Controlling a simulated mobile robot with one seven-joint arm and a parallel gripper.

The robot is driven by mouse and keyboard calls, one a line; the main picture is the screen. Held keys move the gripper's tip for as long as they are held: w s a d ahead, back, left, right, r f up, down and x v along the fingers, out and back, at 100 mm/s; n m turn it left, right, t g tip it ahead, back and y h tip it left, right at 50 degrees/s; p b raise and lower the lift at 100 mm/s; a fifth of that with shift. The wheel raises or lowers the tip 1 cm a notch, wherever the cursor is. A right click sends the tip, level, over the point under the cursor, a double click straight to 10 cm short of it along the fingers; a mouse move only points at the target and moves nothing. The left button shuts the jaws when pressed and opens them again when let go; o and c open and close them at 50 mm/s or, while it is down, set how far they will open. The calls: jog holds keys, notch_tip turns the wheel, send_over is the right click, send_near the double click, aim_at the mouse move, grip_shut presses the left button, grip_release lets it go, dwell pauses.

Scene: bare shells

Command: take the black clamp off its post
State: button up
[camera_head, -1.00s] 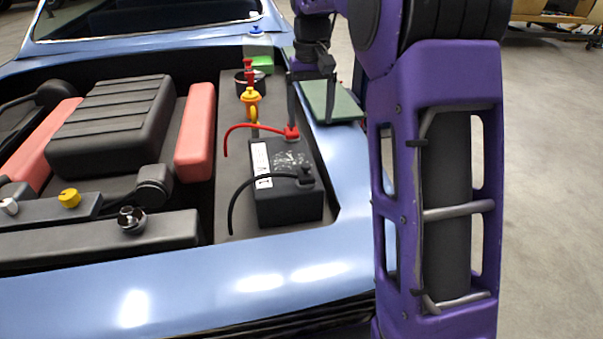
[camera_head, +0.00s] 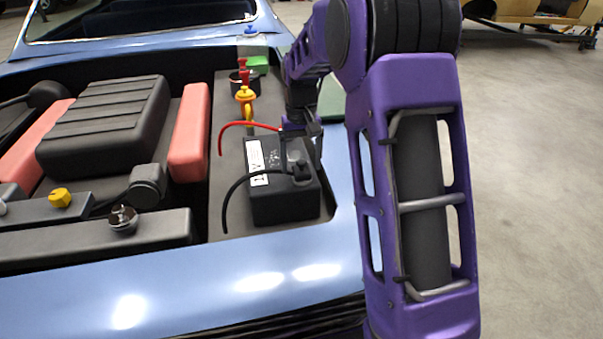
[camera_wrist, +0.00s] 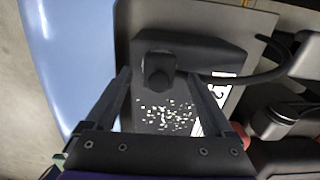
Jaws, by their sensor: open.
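The black clamp (camera_head: 301,171) sits on its post at the near right corner of the black battery (camera_head: 283,203). A black cable (camera_head: 235,188) runs left from it and curves down. My gripper (camera_head: 301,153) is open above the battery, just behind and above the clamp. In the wrist view the clamp (camera_wrist: 158,72) lies between the lines of my two fingers (camera_wrist: 160,76), near their tips, with a gap on both sides. The post itself is hidden under the clamp. I cannot tell the height left between fingertips and clamp.
A red cable (camera_head: 232,124) ends behind my gripper, which hides its clamp. A red block (camera_head: 189,135) and the engine cover (camera_head: 105,128) lie left. The blue car body (camera_head: 190,285) borders the bay.

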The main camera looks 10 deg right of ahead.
jog(key=shift+f, duration=0.6)
grip_shut()
jog(key=shift+r, duration=0.1)
